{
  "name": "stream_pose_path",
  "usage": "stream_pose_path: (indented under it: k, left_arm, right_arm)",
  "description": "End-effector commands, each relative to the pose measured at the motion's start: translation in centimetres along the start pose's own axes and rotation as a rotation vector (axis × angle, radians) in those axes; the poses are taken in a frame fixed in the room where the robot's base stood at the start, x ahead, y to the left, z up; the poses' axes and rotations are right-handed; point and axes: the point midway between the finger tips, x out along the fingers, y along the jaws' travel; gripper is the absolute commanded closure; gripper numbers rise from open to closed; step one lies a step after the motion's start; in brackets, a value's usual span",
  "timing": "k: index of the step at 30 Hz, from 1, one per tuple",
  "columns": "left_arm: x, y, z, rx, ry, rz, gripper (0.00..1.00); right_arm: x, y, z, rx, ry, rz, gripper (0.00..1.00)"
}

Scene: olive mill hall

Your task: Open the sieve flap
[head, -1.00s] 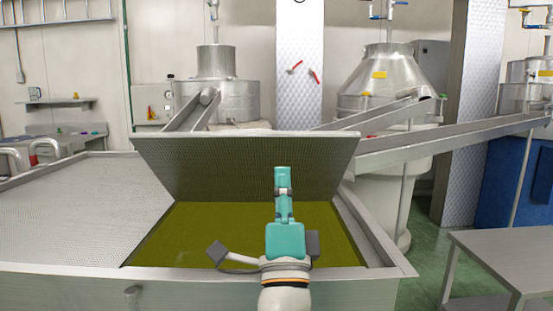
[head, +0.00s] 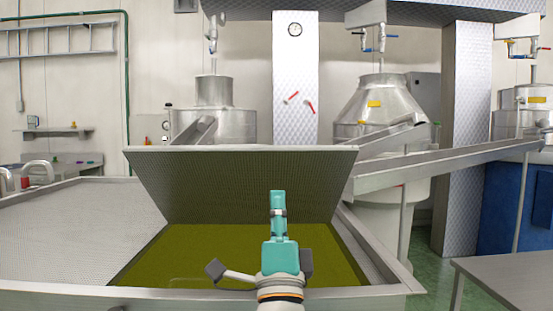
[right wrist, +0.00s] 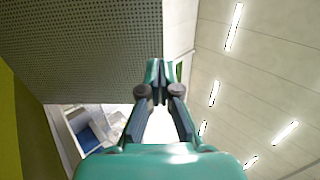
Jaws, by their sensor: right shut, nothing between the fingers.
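The sieve flap (head: 250,182), a perforated metal plate, stands raised and tilted at the back of the vat opening. Olive-green liquid (head: 210,252) shows in the opening below it. My right gripper (head: 277,198) is upright over the opening, in front of the flap, its fingers shut and empty. In the right wrist view the shut fingertips (right wrist: 157,70) overlap the flap (right wrist: 85,45), which fills the upper left. I cannot tell whether they touch it. My left gripper is not in view.
A fixed perforated cover (head: 70,230) lies left of the opening. The vat's metal rim (head: 385,270) borders it at the right. A metal trough (head: 450,160) runs behind to the right. A steel table (head: 510,275) stands at the front right.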

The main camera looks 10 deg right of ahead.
Motion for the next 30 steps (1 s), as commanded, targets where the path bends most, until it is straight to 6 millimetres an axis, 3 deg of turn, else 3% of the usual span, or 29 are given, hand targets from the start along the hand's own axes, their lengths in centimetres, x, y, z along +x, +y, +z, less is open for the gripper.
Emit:
stream_pose_path:
  k: [6,12,18,30]
  left_arm:
    - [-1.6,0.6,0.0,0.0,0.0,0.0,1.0]
    - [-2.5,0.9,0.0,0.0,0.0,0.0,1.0]
    - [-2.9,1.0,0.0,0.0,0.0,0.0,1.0]
    - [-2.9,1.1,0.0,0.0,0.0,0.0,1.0]
  right_arm:
    - [4.9,-0.2,0.0,-0.001,0.002,-0.001,1.0]
    - [8.0,-0.2,0.0,0.0,0.001,-0.001,1.0]
    - [9.3,-0.1,-0.1,0.001,0.0,-0.001,1.0]
    - [9.4,-0.1,-0.1,0.0,0.0,0.0,1.0]
